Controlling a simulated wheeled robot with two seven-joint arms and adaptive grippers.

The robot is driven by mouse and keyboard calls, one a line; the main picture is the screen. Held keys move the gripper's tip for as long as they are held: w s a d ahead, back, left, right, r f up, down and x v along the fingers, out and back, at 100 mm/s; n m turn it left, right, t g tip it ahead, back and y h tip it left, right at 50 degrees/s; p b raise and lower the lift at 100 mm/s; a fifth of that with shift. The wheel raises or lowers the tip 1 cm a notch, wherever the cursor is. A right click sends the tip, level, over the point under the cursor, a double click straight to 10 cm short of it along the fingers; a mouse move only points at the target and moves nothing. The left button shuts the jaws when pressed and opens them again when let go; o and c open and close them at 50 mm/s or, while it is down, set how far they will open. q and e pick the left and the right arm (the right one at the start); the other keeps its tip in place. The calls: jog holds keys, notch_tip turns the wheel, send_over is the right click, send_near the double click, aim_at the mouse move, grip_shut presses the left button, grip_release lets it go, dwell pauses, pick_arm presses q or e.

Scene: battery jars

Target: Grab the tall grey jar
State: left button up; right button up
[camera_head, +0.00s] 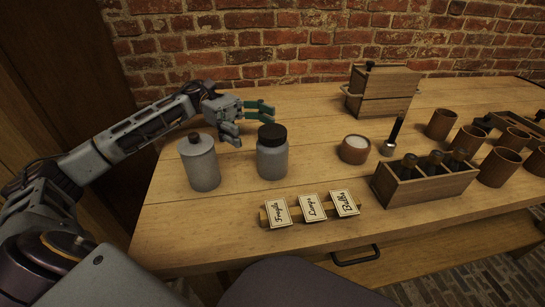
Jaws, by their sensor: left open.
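Two grey jars stand upright on the left part of the wooden table. The left jar (200,165) is a plain grey cylinder with a grey lid and a dark knob. The right jar (272,160) is grey with a wide black lid. They look close in height, and I cannot tell for sure which is the taller. My left gripper (248,121) is open and empty, just behind and to the left of the black-lidded jar, with its fingers pointing right. I see no clear contact with either jar. My right gripper is out of view.
Label cards on a wooden bar (310,210) lie in front of the jars. A small round bowl (354,150), a dark-handled tool (393,137), a bottle crate (425,182), a lidded wooden box (382,92) and several wooden cups (441,124) stand to the right. A brick wall (300,40) is behind.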

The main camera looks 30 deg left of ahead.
aim_at(273, 136)
pick_arm(q)
jog(key=shift+s+d, duration=0.1)
jog(key=shift+d, duration=0.2)
jog(key=shift+f+b+x, duration=0.15)
jog(key=shift+b+x, duration=0.2)
jog(key=shift+x, duration=0.6)
jog(key=shift+f+b+x, duration=0.15)
jog(key=shift+b+x, duration=0.2)
jog(key=shift+x, duration=0.65)
jog(key=shift+d, duration=0.65)
